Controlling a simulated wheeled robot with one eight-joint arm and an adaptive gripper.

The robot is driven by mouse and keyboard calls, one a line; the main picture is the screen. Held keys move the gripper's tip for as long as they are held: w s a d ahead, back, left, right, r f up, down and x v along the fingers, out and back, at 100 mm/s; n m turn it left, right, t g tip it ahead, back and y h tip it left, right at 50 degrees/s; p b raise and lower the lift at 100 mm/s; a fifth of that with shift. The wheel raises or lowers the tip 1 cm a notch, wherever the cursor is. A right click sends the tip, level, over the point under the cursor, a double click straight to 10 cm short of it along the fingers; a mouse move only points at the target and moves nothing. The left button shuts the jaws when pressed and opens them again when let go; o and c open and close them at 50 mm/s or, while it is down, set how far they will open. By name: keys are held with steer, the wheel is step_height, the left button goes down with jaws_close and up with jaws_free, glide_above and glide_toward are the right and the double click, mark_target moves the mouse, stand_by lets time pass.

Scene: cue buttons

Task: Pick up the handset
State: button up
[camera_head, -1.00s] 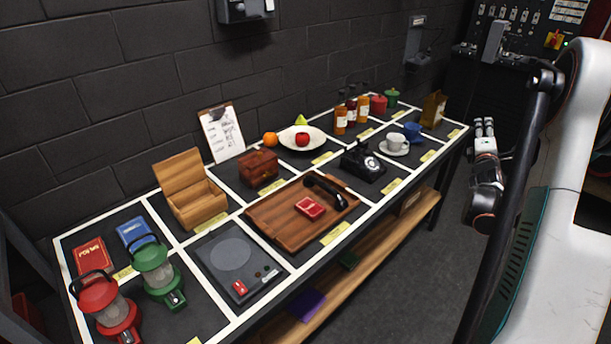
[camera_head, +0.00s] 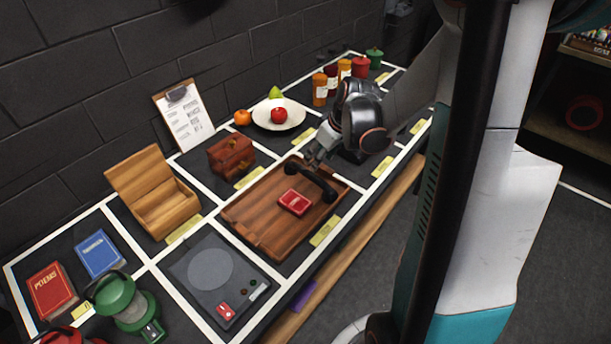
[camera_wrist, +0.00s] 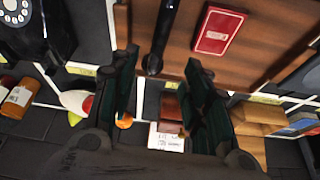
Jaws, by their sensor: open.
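The black handset (camera_head: 313,181) lies on the wooden tray (camera_head: 262,240), across its far right part, beside a red card pack (camera_head: 295,202). My gripper (camera_head: 314,158) is just above and behind the handset in the head view. In the wrist view my gripper (camera_wrist: 163,64) has its two dark fingers apart with nothing held. The handset (camera_wrist: 160,32) shows beyond and between the fingertips, one end near them. Whether a finger touches it, I cannot tell. The black rotary telephone (camera_wrist: 38,30) stands beside the tray; in the head view my arm mostly hides it.
A small wooden chest (camera_head: 231,154) and a fruit plate (camera_head: 278,118) stand behind the tray. A grey scale-like device (camera_head: 208,270) and an open wooden box (camera_head: 155,195) lie to its left. Bottles (camera_head: 320,90) stand at the far back. The table's front edge is close.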

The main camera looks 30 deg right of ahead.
mark_target(311, 173)
steer(key=b+x, duration=0.2)
steer(key=x, duration=0.5)
steer(key=shift+d, duration=0.1)
steer(key=b+x, duration=0.2)
steer(key=x, duration=0.3)
steer(key=shift+s+f+b, duration=0.25)
steer(key=shift+b, duration=0.15)
steer(key=shift+r, duration=0.1)
steer(key=shift+d, duration=0.1)
jaws_close()
